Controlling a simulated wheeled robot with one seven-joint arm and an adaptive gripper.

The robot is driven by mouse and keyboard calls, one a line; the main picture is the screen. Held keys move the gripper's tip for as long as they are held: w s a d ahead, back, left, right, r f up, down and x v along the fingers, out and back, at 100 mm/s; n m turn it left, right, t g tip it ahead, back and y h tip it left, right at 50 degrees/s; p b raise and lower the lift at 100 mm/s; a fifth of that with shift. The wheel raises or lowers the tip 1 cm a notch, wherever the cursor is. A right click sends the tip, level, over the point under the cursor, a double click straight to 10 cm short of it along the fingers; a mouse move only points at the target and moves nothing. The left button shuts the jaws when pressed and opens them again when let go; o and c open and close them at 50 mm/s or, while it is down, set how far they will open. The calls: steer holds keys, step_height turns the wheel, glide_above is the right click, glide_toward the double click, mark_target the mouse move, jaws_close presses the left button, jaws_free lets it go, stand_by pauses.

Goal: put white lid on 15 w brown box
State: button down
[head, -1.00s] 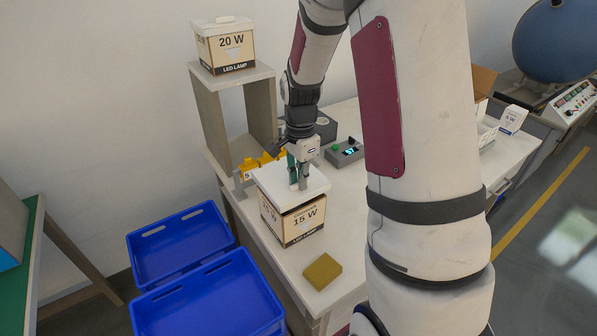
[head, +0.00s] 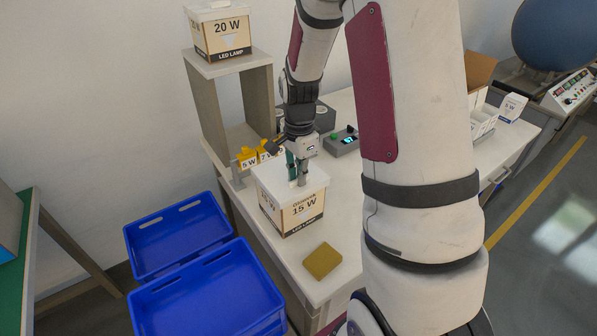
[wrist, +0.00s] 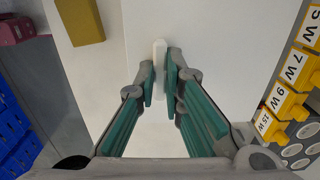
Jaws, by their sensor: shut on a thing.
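The 15 W brown box (head: 299,213) stands on the white bench near its left edge, its label facing the camera. The white lid (head: 266,180) lies on top of the box and looks level, its rim down close around the top. My gripper (head: 298,180) is above the lid, pointing down, with its fingers closed on the lid's raised handle. In the wrist view the green-padded fingers (wrist: 160,85) hold the white handle (wrist: 159,55) between them, and the lid's top (wrist: 215,50) fills the middle. The far side of the lid rim is hidden.
A yellow-brown block (head: 322,260) lies on the bench in front of the box. Blue crates (head: 180,238) stand at the left. A lidded 20 W box (head: 222,35) sits on a shelf behind. Yellow watt-marked holders (head: 250,157) and a control unit (head: 343,142) are behind the gripper.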

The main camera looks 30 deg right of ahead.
steer(key=shift+f+b, duration=0.4)
steer(key=shift+f, duration=0.65)
steer(key=c, duration=1.6)
jaws_free()
steer(key=shift+r, duration=0.1)
step_height(320, 180, up, 12)
